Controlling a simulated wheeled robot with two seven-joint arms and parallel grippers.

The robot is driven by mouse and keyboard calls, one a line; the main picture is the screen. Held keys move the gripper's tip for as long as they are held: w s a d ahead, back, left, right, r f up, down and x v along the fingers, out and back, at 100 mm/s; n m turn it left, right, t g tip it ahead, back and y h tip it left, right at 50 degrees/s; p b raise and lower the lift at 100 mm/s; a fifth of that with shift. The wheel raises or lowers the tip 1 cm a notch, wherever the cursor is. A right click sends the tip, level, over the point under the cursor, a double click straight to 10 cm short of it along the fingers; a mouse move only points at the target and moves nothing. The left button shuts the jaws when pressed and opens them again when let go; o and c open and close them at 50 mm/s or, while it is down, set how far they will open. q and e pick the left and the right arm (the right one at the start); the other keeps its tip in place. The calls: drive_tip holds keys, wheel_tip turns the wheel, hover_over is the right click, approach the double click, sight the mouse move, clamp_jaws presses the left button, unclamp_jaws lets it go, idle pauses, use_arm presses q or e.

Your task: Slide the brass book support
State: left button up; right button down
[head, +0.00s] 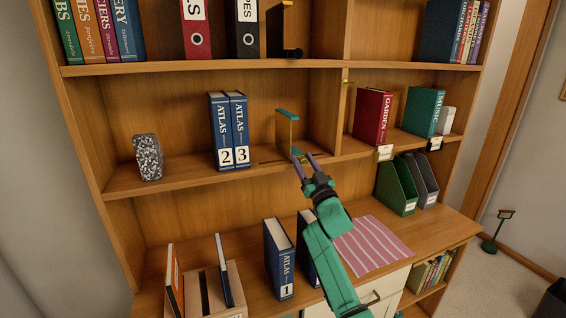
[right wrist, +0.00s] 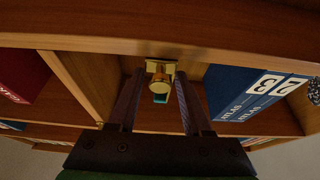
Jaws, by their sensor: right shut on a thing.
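The brass book support (head: 291,135) stands upright on the middle shelf, with teal at its top and foot. It stands to the right of the blue ATLAS 2 and 3 volumes (head: 229,130), with a gap between. My right gripper (head: 304,158) is at the shelf's front edge, shut on the support's brass knob. In the right wrist view the brass knob (right wrist: 160,72) lies between my two fingers (right wrist: 160,85); the rest of the support is mostly hidden behind it. My left gripper is not in view.
A speckled stone block (head: 148,157) stands left of the atlases. A wooden divider (head: 346,105) stands right of the support, with a red GARDEN book (head: 372,117) beyond. ATLAS 1 (head: 279,260) stands on the desk below, near a striped cloth (head: 372,246).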

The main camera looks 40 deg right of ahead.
sight(325, 158)
drive_tip(key=d, duration=0.2)
drive_tip(key=s+d, duration=0.1)
drive_tip(key=d, duration=0.1)
drive_tip(key=s+d, duration=0.1)
drive_tip(key=d, duration=0.2)
drive_tip(key=shift+s+f, duration=0.15)
drive_tip(key=shift+s, duration=0.1)
drive_tip(key=c, duration=0.6)
unclamp_jaws()
drive_tip(key=b+v, duration=0.4)
drive_tip(key=v, duration=1)
drive_tip(key=shift+s+a+f, duration=0.1)
drive_tip(key=shift+s, duration=0.1)
